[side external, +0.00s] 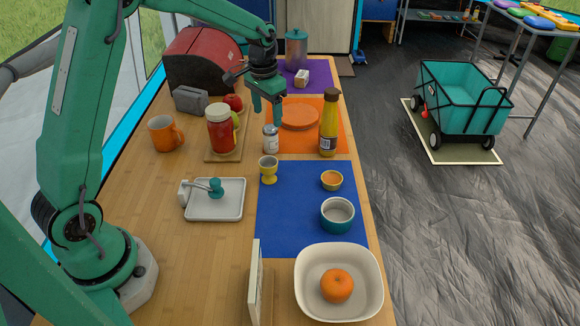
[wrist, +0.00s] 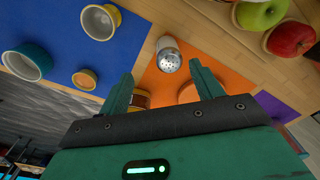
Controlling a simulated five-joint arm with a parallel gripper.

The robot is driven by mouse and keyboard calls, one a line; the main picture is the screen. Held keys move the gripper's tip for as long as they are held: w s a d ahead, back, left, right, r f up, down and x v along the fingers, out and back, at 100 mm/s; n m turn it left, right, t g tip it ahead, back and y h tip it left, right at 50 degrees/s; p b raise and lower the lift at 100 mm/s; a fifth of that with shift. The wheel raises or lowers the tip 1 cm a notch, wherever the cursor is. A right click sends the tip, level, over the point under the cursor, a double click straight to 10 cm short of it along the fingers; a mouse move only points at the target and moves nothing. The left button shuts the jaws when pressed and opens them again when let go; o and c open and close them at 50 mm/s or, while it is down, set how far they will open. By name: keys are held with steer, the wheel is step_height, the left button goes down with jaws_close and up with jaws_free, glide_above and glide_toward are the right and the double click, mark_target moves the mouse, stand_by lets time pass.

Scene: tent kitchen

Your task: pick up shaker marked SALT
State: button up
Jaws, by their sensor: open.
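A red jar (side external: 221,133) stands close left of the shaker, with apples behind. A yellow egg cup (side external: 268,170) is in front; a yellow bottle (side external: 329,125) and orange plate (side external: 299,117) are to the right. The blue mat (side external: 300,220) has bare room.

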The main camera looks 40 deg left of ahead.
mark_target(270, 126)
steer(key=shift+g, duration=0.3)
steer(key=f, duration=0.1)
steer(key=w+f, duration=0.1)
steer(key=w+a+f, duration=0.1)
steer(key=f, duration=0.1)
steer(key=shift+a, duration=0.1)
steer(key=shift+f, duration=0.1)
steer(key=shift+f, duration=0.1)
steer(key=shift+f, duration=1.2)
steer(key=shift+f, duration=0.1)
steer(key=shift+s+f, duration=0.1)
steer(key=shift+f, duration=2.35)
steer(key=c, duration=1.1)
